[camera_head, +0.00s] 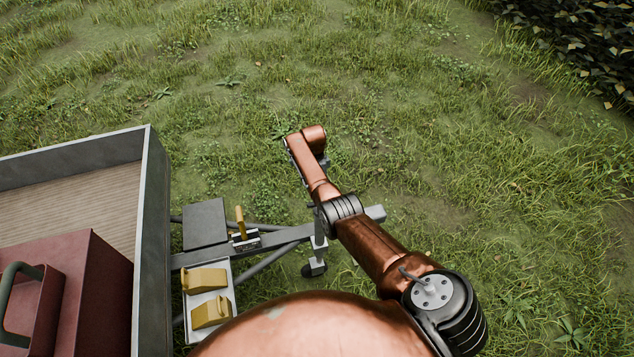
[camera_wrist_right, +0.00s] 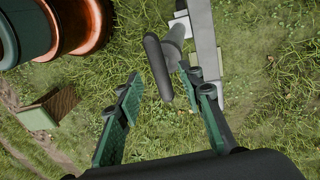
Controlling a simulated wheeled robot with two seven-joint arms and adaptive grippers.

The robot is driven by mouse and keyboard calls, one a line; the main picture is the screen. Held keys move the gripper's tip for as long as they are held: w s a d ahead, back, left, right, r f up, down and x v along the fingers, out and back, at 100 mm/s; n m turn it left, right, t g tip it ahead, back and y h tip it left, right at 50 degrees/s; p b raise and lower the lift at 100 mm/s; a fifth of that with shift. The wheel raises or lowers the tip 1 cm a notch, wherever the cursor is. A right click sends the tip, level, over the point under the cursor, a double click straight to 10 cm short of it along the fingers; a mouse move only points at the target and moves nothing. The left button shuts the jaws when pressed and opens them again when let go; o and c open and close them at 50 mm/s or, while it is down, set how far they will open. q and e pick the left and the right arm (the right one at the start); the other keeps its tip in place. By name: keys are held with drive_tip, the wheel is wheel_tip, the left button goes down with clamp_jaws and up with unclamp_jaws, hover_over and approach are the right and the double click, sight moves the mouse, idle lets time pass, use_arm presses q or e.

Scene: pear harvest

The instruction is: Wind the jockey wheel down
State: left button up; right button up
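The jockey wheel's grey post (camera_head: 318,243) stands at the drawbar (camera_head: 372,214), with its small dark wheel (camera_head: 314,268) low in the grass. In the right wrist view, a dark crank handle (camera_wrist_right: 158,68) sticks out beside a grey tube (camera_wrist_right: 174,38). My right gripper (camera_wrist_right: 160,78) is open. Its green fingers lie either side of the handle's free end, with visible gaps; I cannot tell whether the handle is at fingertip depth. In the head view my right arm covers the top of the post and most of the gripper. My left gripper is not in view.
The trailer bed (camera_head: 153,220) stands at the left with a dark red box (camera_head: 105,285) in it. Yellow wheel chocks (camera_head: 205,279) sit on a pale plate by the drawbar. A yellow lever (camera_head: 240,221) rises near the coupling. Open grass lies beyond; a hedge (camera_head: 590,35) is at the top right.

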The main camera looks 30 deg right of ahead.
drive_tip(key=r, duration=0.3)
drive_tip(key=w+r, duration=0.1)
drive_tip(key=r, duration=0.1)
drive_tip(key=shift+d+r, duration=0.15)
drive_tip(key=shift+r, duration=0.2)
